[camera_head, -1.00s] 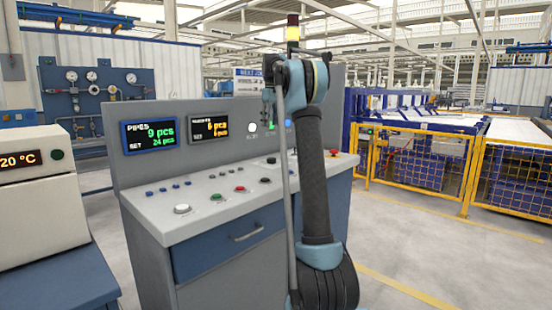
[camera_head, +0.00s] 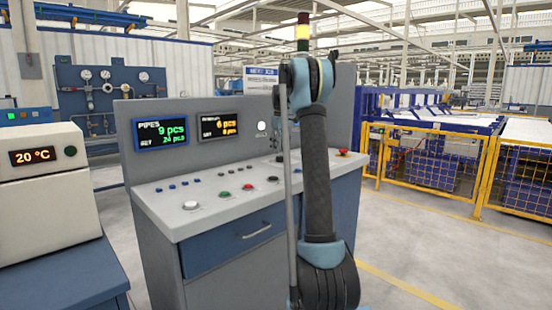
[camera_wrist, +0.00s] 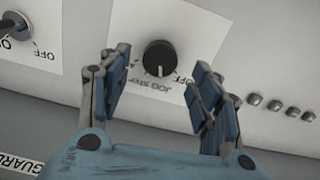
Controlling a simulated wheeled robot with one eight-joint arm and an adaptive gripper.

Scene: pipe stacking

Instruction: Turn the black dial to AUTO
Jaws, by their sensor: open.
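A black dial (camera_wrist: 160,58) with a pale pointer mark sits on a white label plate in the wrist view. The mark points toward the bottom of the picture, near the upside-down words "JOG STEP"; "OFF" is partly visible at its right. I cannot read AUTO anywhere. My gripper (camera_wrist: 158,88) is open, its blue-grey fingers apart on the left and right of the dial. I cannot tell whether they touch it or how far above the panel they are. In the head view the dial and gripper are mostly hidden behind my arm.
Another dark switch (camera_wrist: 18,26) with OFF labels is at the wrist view's upper left. Small metal buttons (camera_wrist: 272,104) line its right side. The console (camera_head: 150,208) carries coloured buttons, two displays and a red button (camera_head: 343,153) on the right.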

